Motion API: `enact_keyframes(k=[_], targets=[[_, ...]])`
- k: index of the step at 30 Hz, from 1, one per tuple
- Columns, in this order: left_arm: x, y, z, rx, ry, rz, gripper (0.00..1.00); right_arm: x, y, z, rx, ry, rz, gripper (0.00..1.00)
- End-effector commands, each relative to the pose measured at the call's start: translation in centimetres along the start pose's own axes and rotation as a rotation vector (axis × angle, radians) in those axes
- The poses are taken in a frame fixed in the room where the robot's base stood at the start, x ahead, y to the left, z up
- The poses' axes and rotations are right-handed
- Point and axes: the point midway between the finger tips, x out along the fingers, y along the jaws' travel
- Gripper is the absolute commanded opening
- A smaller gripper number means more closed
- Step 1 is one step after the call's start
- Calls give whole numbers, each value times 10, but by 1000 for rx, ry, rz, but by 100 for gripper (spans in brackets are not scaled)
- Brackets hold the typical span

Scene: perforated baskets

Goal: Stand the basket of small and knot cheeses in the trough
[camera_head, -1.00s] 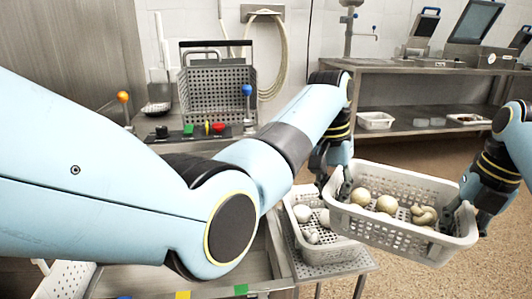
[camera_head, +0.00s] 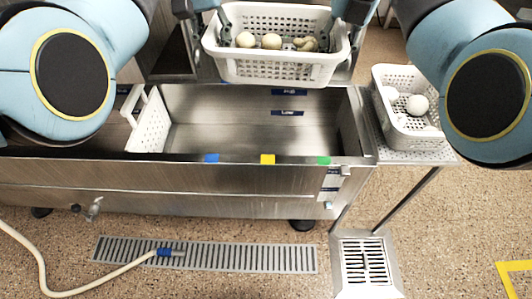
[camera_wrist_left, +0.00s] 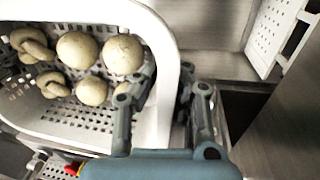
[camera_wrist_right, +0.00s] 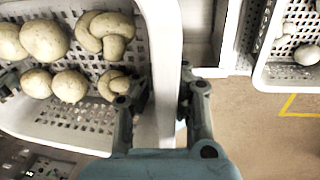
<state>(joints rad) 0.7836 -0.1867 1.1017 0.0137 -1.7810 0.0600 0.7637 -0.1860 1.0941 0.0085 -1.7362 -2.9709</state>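A white perforated basket (camera_head: 275,71) hangs roughly level over the back edge of the steel trough (camera_head: 235,135) in the head view. It holds small round cheeses (camera_head: 270,41) and knot cheeses (camera_head: 306,44); the wrist views show several. My left gripper (camera_wrist_left: 166,85) is shut on one end wall, one finger inside and one outside. My right gripper (camera_wrist_right: 161,85) grips the opposite end wall the same way. In the head view both grippers are partly hidden. The trough stands below and in front of the basket, its inside largely bare, with level labels on its back wall.
A white perforated panel (camera_head: 151,124) stands in the trough's left part. Blue, yellow (camera_head: 267,159) and green tapes mark its front rim. A second basket (camera_head: 412,125) with white cheeses stands on a side shelf to the right. A hose (camera_head: 100,279) lies on the floor.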

Motion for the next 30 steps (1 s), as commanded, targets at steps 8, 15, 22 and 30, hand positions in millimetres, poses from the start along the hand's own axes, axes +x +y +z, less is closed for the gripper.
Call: enact_keyframes(k=[8,15,22,30], targets=[[-1,-8,-1,-8,2,-17,0,-1,-8,1,6,-3,-16,0],[3,-8,-1,-8,1,-17,0,3,-8,1,6,-2,-16,0],[32,-13,0,-8,-2,-17,0,32,-13,1,7,1,-16,0],[76,-20,-1,-8,-3,-17,0,76,-20,2,7,2,-17,0]])
